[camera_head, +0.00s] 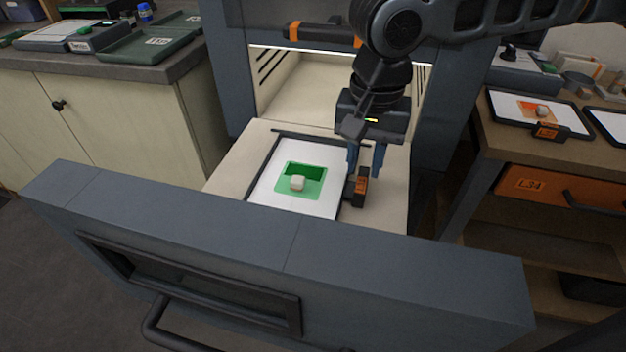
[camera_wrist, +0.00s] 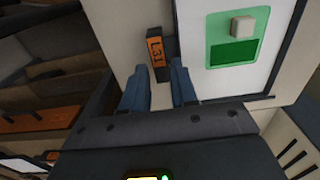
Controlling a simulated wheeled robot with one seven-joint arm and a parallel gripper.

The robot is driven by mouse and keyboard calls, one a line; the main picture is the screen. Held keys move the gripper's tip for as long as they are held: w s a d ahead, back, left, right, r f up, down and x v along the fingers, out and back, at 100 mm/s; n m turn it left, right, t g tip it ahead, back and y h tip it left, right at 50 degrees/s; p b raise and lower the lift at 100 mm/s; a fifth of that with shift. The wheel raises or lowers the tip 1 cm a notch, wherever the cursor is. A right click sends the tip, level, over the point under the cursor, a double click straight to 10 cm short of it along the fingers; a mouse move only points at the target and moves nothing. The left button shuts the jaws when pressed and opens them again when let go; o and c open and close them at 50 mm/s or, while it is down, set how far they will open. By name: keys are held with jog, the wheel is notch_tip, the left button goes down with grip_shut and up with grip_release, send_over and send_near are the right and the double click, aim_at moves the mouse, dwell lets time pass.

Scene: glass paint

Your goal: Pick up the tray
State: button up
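The tray (camera_head: 318,206) is a white panel with a dark rim, lying flat on the pulled-out beige shelf of a grey cabinet. A green square (camera_head: 314,191) and a small beige cube (camera_head: 297,183) are on it. Its dark handle with an orange label (camera_head: 361,187) is on the right side; the label (camera_wrist: 156,54) reads like "L31" in the wrist view. My gripper (camera_head: 364,173) points down at the handle, its two blue fingers apart and empty. In the wrist view, the handle lies ahead of the gap between the fingertips (camera_wrist: 158,68). Contact cannot be told.
The grey drawer front (camera_head: 290,250) stands in front of the tray, and the cabinet opening (camera_head: 305,85) is behind it. A right-hand bench holds another tray (camera_head: 508,107) with an orange square. A left counter (camera_head: 95,75) holds dark trays.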

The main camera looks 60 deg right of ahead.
aim_at(362, 179)
jog(key=shift+f, duration=1.95)
jog(key=shift+s, duration=0.1)
jog(key=shift+c, duration=0.3)
grip_shut()
